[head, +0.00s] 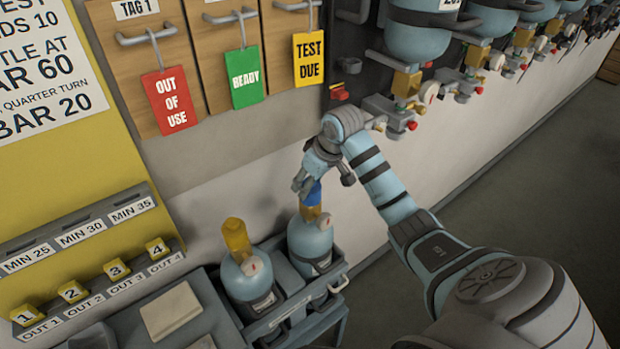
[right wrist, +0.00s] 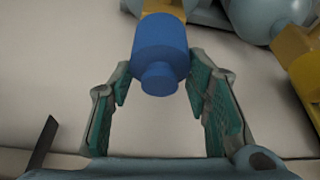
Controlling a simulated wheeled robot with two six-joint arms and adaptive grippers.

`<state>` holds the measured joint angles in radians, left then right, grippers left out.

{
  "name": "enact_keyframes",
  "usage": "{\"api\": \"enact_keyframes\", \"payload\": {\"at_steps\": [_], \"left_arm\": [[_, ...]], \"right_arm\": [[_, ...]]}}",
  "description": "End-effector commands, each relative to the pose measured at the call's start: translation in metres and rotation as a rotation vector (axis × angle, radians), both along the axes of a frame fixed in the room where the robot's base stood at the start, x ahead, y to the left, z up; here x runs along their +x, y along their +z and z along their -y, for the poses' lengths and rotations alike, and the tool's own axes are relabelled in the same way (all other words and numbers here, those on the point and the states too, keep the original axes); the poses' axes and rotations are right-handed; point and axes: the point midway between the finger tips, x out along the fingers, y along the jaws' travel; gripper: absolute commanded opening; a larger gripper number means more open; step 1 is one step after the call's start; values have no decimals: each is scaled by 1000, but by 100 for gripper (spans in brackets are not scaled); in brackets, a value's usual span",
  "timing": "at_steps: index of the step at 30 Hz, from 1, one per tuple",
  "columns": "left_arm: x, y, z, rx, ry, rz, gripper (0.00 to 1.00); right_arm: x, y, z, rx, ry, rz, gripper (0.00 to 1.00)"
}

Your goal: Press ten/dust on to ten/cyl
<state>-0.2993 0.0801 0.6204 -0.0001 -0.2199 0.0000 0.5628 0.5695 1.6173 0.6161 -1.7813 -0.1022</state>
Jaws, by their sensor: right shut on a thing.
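The blue dust cap (head: 311,193) is at the brass-coloured valve of a light blue cylinder (head: 308,240) in the cart. My right gripper (head: 320,182) is above this cylinder, shut on the cap. In the right wrist view the blue cap (right wrist: 160,55) sits between the green finger pads, its small round end towards the camera. A yellow valve part (right wrist: 163,7) shows directly behind the cap. I cannot tell whether the cap is fully seated on it. My left gripper is not in view.
A second cylinder (head: 247,278) with a yellow top (head: 236,238) stands close on the left in the same cart (head: 335,287). A wall rack of cylinders and valves (head: 418,40) is behind my right arm. Hanging tags (head: 245,78) and a numbered yellow-tag strip (head: 115,270) are at left.

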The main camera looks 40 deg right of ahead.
Motion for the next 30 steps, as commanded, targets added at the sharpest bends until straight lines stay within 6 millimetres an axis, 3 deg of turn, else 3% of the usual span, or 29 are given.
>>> {"api": "enact_keyframes", "payload": {"at_steps": [10,11,15,24,30], "left_arm": [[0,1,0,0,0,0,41],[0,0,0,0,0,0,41],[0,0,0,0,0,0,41],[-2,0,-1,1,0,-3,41],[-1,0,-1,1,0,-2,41]], "right_arm": [[0,0,0,0,0,0,29],[0,0,0,0,0,0,49],[0,0,0,0,0,0,67],[-1,2,0,-1,0,0,67],[-13,35,3,-4,-1,4,67]]}}
